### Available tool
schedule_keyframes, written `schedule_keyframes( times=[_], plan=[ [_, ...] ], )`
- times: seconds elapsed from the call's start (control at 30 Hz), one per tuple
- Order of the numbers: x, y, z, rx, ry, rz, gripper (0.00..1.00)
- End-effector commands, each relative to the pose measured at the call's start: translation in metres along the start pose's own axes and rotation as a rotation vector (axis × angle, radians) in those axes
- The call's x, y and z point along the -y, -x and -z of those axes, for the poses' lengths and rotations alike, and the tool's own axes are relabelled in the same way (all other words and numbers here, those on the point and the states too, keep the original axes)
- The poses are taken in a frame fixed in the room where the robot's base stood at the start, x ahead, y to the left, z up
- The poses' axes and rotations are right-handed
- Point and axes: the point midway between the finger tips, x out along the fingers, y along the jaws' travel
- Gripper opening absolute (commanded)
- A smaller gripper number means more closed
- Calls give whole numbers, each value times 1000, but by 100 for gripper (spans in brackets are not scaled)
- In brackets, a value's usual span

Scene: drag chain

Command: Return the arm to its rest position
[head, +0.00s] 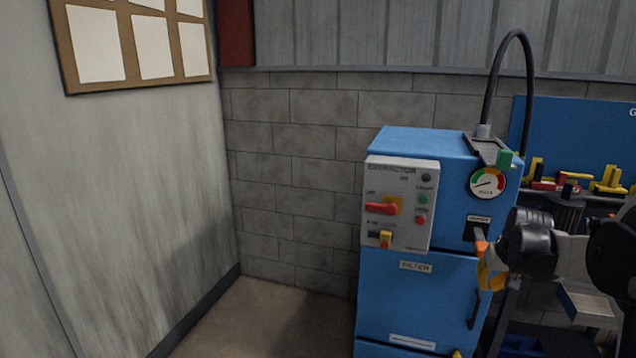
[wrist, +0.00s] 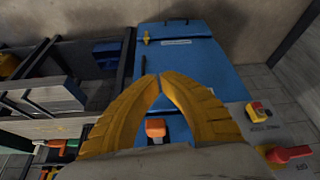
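My gripper (head: 486,281) is in front of the right side of the blue extractor cabinet (head: 415,300), with my dark arm links reaching in from the right edge. In the wrist view its two yellow fingers (wrist: 160,77) curve inward and their tips meet or nearly meet. Nothing shows pinched at the tips. An orange handle (wrist: 155,129) shows in the gap behind the fingers; it also shows just above the gripper in the head view (head: 480,241). I cannot tell whether a finger touches it.
The cabinet's grey control panel (head: 400,205) carries a red switch (head: 381,208) and a yellow-and-red switch (head: 385,239). A round gauge (head: 487,183) sits to its right. A bench with yellow tools (head: 608,180) stands at right. The floor (head: 265,315) left of the cabinet is clear.

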Motion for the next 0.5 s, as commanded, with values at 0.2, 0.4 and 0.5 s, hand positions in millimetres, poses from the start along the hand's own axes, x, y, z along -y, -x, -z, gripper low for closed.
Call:
schedule_keyframes(
  times=[0.2, 0.4, 0.5],
  plan=[
    [94, 97, -50, -48, 66, 29, 0],
    [155, 160, -125, -93, 120, 62, 0],
    [178, 181, -169, -115, 146, 81, 0]
  ],
)
